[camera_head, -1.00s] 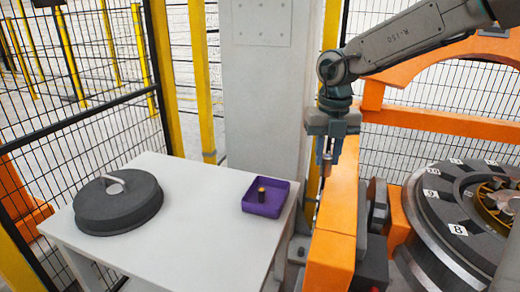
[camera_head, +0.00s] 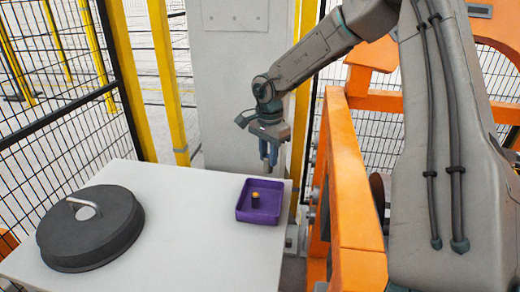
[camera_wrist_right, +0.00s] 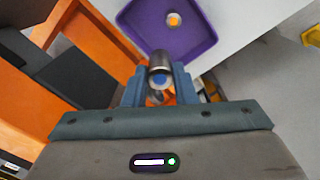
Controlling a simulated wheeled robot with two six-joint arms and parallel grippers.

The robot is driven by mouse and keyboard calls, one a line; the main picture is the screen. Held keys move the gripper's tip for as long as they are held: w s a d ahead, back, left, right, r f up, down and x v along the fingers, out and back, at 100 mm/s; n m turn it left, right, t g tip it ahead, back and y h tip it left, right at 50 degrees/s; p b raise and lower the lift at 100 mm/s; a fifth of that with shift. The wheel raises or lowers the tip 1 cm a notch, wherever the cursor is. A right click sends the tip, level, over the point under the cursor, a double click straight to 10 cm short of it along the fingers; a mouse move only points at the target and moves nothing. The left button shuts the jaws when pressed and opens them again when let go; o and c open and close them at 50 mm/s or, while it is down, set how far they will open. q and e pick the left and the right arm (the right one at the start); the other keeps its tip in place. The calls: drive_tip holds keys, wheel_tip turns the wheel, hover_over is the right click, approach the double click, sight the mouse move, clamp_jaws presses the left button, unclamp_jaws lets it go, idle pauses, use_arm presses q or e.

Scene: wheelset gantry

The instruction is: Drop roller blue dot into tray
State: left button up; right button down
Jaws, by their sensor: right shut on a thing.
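My right gripper (camera_head: 269,160) is above and a little behind the right part of the purple tray (camera_head: 243,214), fingers pointing down. In the right wrist view its blue fingers are shut on the metal roller (camera_wrist_right: 160,66), whose near end shows a blue dot. In the head view the roller is hard to make out between the fingers. The tray also shows in the right wrist view (camera_wrist_right: 190,42), just beyond the roller. A small roller with an orange-yellow top (camera_head: 255,200) stands in the tray. My left gripper is not in view.
The tray sits near the right edge of a white table (camera_head: 190,235). A dark round lid with a handle (camera_head: 90,235) lies on the table's left. An orange frame (camera_head: 345,180) stands right of the table, and a grey column (camera_head: 225,90) behind it.

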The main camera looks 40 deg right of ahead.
sight(267, 171)
drive_tip(key=shift+w+d+f+n, duration=0.15)
drive_tip(key=shift+w+f+n, duration=0.2)
drive_tip(key=shift+n, duration=0.35)
drive_tip(key=shift+f, duration=0.15)
wheel_tip(267, 171, down, 5)
drive_tip(key=shift+r+b, duration=0.1)
drive_tip(key=shift+b, duration=1)
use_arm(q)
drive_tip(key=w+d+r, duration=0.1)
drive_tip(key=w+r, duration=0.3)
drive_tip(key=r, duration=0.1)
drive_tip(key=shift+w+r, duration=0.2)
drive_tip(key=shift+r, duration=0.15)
use_arm(e)
drive_tip(key=shift+f, duration=0.3)
drive_tip(key=c, duration=1.1)
unclamp_jaws()
